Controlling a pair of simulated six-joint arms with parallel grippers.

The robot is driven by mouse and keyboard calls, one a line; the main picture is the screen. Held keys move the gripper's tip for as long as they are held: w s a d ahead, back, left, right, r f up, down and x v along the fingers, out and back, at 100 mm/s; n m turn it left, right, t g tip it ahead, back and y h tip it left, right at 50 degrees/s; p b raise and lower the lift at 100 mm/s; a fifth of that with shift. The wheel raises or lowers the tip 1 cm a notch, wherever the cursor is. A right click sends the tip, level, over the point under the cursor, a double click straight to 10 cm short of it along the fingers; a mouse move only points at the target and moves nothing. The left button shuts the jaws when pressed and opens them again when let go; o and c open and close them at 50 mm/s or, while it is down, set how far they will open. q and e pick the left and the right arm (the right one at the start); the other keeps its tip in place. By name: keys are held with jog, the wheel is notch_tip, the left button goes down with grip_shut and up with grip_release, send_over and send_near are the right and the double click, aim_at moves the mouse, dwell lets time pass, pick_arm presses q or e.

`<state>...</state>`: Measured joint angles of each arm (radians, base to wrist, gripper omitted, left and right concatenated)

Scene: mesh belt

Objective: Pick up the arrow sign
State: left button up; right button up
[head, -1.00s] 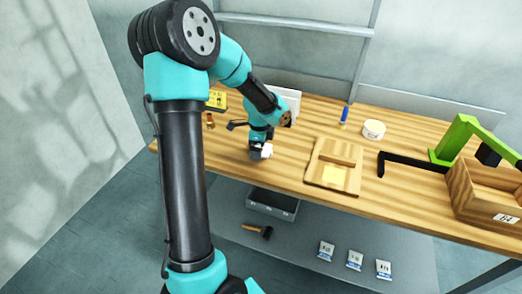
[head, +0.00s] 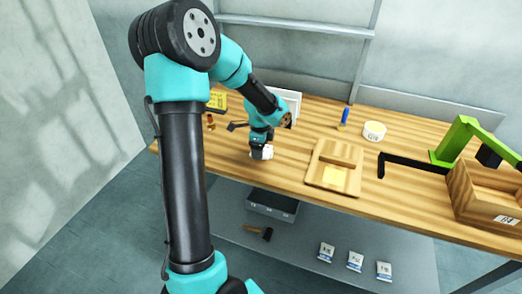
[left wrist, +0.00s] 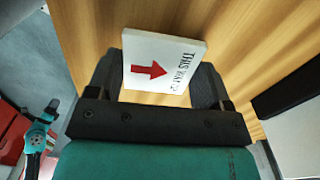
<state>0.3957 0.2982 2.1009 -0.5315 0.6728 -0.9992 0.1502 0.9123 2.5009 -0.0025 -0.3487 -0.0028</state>
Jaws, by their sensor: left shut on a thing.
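The arrow sign (left wrist: 160,62) is a white block with a red arrow and dark lettering, seen in the left wrist view between the two dark fingers. My left gripper (left wrist: 160,80) is shut on it, with a finger at each side. In the head view the sign (head: 266,153) is a small white patch under the left gripper (head: 261,152), near the table's front edge. I cannot tell whether the sign touches the table. My right gripper is not in view.
A wooden crate (head: 490,208) and a green arm-like stand (head: 455,138) are at far right. A yellow box (head: 217,100) sits left.

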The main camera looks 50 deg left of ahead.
pick_arm(q)
jog(key=shift+r, duration=0.1)
jog(key=shift+r, duration=1.4)
jog(key=shift+s+d+r, duration=0.1)
jog(key=shift+d+r, duration=0.05)
jog(key=shift+r, duration=0.15)
jog(key=s+d+r, duration=0.1)
jog(key=s+d, duration=0.9)
jog(key=d, duration=0.1)
jog(key=shift+s+d+r, duration=0.15)
jog(key=shift+d+r, duration=0.05)
jog(key=shift+d, duration=0.2)
